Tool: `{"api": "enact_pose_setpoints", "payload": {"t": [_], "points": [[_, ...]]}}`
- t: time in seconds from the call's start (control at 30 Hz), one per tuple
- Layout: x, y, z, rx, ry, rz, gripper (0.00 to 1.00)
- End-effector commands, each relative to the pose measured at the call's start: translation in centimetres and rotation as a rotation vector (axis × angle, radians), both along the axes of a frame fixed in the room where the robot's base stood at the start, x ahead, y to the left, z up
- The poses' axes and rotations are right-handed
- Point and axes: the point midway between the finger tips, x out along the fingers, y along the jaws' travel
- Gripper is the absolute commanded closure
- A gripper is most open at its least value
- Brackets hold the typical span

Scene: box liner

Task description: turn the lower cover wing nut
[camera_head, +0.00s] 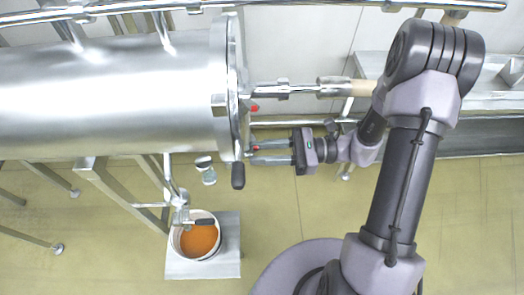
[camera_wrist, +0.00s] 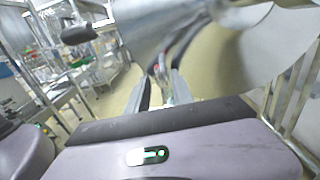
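The lower cover wing nut (camera_head: 257,149) shows as a small red-marked part low on the steel cover (camera_head: 232,85) at the end of the large horizontal cylinder. My gripper (camera_head: 253,153) points left at the cover, with its fingertips close around this nut. The fingers stand apart, one above and one below it in the head view; I cannot tell whether they touch it. In the wrist view my gripper (camera_wrist: 162,82) shows both fingers spread, with shiny metal between and beyond them. The nut itself is not clear there.
An upper red-marked wing nut (camera_head: 254,108) sits above, near a horizontal steel pipe (camera_head: 285,89). A black handle (camera_head: 238,176) hangs just below the fingertips. Steel legs and frames surround the cylinder.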

Motion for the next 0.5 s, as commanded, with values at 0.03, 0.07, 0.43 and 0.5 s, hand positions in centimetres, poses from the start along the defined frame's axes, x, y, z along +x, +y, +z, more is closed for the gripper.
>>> {"api": "enact_pose_setpoints", "payload": {"t": [0.03,0.07,0.43,0.5], "points": [[0.00,-0.01,0.01,0.000,0.000,0.000,0.72],[0.00,-0.02,0.01,0.000,0.000,0.000,0.72],[-0.01,-0.04,0.00,0.000,0.000,0.001,1.00],[-0.01,-0.05,-0.01,0.000,-0.001,0.001,1.00]]}}
